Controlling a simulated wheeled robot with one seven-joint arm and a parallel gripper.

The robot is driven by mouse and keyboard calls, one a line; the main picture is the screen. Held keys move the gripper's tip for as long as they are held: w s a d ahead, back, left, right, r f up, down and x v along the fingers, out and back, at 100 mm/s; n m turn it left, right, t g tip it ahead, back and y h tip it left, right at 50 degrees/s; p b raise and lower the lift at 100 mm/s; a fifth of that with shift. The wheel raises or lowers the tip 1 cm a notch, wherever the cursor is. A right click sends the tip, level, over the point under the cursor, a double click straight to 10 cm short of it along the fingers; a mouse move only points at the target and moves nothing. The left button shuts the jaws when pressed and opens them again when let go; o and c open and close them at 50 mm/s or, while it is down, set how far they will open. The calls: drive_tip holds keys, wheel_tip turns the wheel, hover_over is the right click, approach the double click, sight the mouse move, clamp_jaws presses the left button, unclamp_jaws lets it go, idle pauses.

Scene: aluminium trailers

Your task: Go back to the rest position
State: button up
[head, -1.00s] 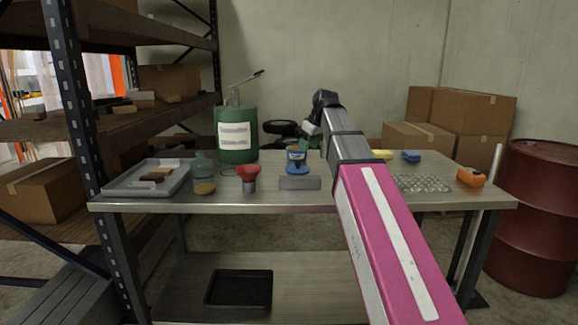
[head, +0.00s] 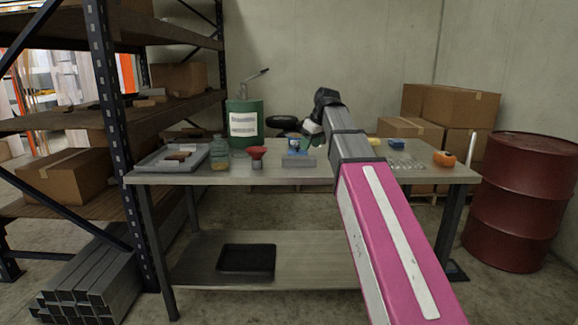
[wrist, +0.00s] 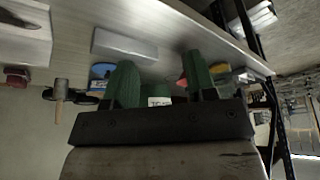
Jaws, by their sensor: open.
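My gripper shows in the wrist view (wrist: 160,88) with its two green fingers spread apart and nothing between them. In the head view my pink and grey arm reaches forward over the right half of the workbench (head: 300,175), and its dark wrist end hides most of the gripper (head: 312,130). Behind and left of the wrist stands a blue item (head: 297,143) with a grey block (head: 298,161) in front of it. The gripper is apart from the things on the bench as far as I can see.
On the bench are a grey tray (head: 160,168), a bottle (head: 219,157), a red funnel (head: 257,153) and an orange tool (head: 445,158). A green drum (head: 244,122) stands behind. A shelf rack (head: 110,130) is at left, a red barrel (head: 520,200) at right. Floor before the bench is clear.

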drive_tip(key=s+d+f+m+g+h, duration=0.1)
drive_tip(key=s+d+f+m, duration=0.1)
drive_tip(key=f, duration=0.7)
drive_tip(key=s+d+f+m, duration=0.1)
drive_tip(key=s+d+f, duration=0.15)
drive_tip(key=f, duration=0.55)
drive_tip(key=s+d+f+m+g+h, duration=0.1)
drive_tip(key=s+f+m, duration=0.1)
drive_tip(key=f, duration=0.7)
drive_tip(key=s+d+f+m, duration=0.2)
drive_tip(key=s+f, duration=0.5)
drive_tip(key=f, duration=0.3)
drive_tip(key=s+d+f+m+g+h, duration=0.1)
drive_tip(key=s+d+f+m, duration=0.1)
drive_tip(key=s+f, duration=0.6)
drive_tip(key=shift+d+f, duration=0.85)
drive_tip(key=shift+f, duration=0.05)
